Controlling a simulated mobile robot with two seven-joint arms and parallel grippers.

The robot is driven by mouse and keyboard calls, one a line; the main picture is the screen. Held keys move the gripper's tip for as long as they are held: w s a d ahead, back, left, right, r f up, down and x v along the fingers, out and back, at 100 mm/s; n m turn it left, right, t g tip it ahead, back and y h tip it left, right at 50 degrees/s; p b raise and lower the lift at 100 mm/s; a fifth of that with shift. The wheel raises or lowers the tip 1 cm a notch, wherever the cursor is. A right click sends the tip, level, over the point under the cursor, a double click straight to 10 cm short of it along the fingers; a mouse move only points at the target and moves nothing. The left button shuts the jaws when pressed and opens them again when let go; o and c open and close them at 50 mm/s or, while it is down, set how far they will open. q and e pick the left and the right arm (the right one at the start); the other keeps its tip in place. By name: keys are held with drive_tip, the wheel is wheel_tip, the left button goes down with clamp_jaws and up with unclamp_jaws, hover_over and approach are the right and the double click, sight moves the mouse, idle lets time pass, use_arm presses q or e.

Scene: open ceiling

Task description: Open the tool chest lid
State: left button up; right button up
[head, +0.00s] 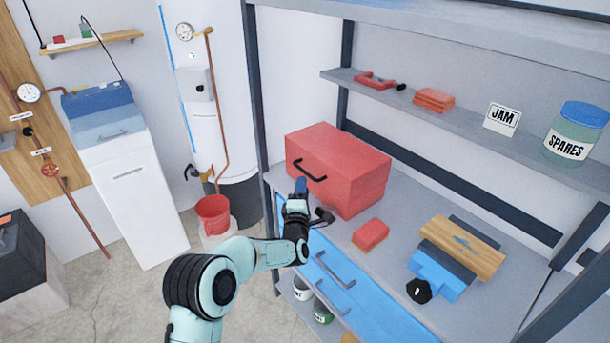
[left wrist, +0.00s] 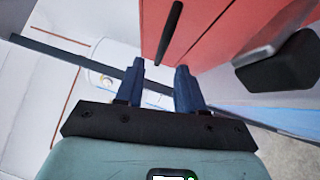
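The red tool chest (head: 352,165) stands on the grey workbench, and its lid looks shut. A black bar handle (head: 309,170) is on its front face; it also shows in the left wrist view (left wrist: 172,30). My left gripper (head: 301,186) is in front of that face, just below the handle in the head view. In the left wrist view its two blue fingers (left wrist: 161,75) are apart with nothing gripped between them. The handle lies beyond the fingertips there; I cannot tell whether they touch it. My right gripper is not in view.
A red sponge-like block (head: 371,235) and a wooden block on a blue tool (head: 462,247) lie on the bench right of the chest. Blue drawers (head: 340,290) are below. A shelf (head: 450,118) with a jar (head: 577,132) runs above. A red bucket (head: 213,214) stands left.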

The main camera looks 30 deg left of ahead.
use_arm(q)
drive_tip(key=shift+p+x, duration=0.75)
drive_tip(key=shift+x, duration=1.85)
clamp_jaws()
